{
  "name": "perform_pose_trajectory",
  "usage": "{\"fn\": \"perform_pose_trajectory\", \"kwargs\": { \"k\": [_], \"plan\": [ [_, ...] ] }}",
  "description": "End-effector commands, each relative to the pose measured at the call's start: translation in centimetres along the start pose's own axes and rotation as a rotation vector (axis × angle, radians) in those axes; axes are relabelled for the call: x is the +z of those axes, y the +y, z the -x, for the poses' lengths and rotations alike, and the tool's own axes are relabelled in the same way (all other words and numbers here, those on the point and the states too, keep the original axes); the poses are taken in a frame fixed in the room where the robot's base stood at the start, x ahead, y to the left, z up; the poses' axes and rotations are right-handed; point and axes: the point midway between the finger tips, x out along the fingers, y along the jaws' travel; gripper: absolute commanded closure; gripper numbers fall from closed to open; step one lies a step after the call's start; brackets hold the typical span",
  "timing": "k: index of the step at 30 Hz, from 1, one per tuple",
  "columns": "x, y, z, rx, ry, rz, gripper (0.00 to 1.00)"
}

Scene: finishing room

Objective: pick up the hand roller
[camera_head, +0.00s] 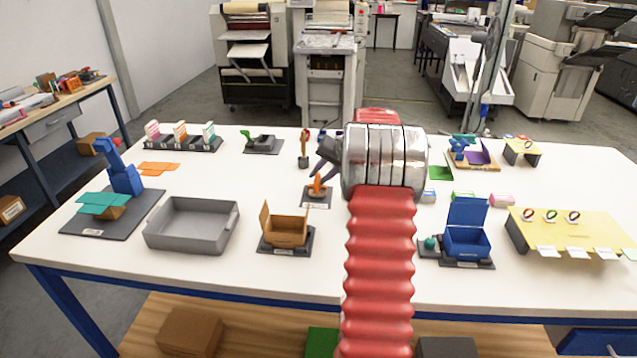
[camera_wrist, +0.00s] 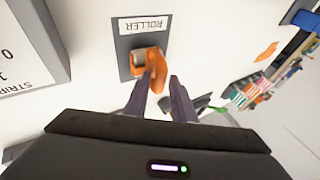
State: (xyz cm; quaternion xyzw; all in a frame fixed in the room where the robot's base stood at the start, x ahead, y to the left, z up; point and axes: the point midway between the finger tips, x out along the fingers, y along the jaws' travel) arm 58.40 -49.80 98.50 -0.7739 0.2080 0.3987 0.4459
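The hand roller has an orange handle and stands on a dark base plate in the middle of the table in the head view (camera_head: 317,188). In the wrist view the hand roller (camera_wrist: 158,66) shows its orange handle and a pale drum on the dark plate, beside a label reading ROLLER. My gripper (camera_head: 322,165) is above and just behind the roller in the head view. Contact between finger and handle cannot be told.
A brown open box (camera_head: 286,231) and a grey tray (camera_head: 190,226) stand nearer on the left. A blue open box (camera_head: 467,240) is on the right. A wooden paddle-like tool (camera_head: 304,146) stands close behind the roller. White table shows between them.

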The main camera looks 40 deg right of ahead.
Motion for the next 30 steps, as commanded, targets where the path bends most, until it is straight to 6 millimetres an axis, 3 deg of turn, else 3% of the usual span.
{"fn": "perform_pose_trajectory", "kwargs": {
  "k": [18,28,30],
  "plan": [
    [0.01,-0.12,-0.61,-0.001,0.000,0.001,0.77],
    [0.02,-0.14,-0.61,-0.001,0.000,0.002,0.99],
    [0.02,-0.14,-0.61,-0.001,0.000,0.002,1.00]
  ]
}}
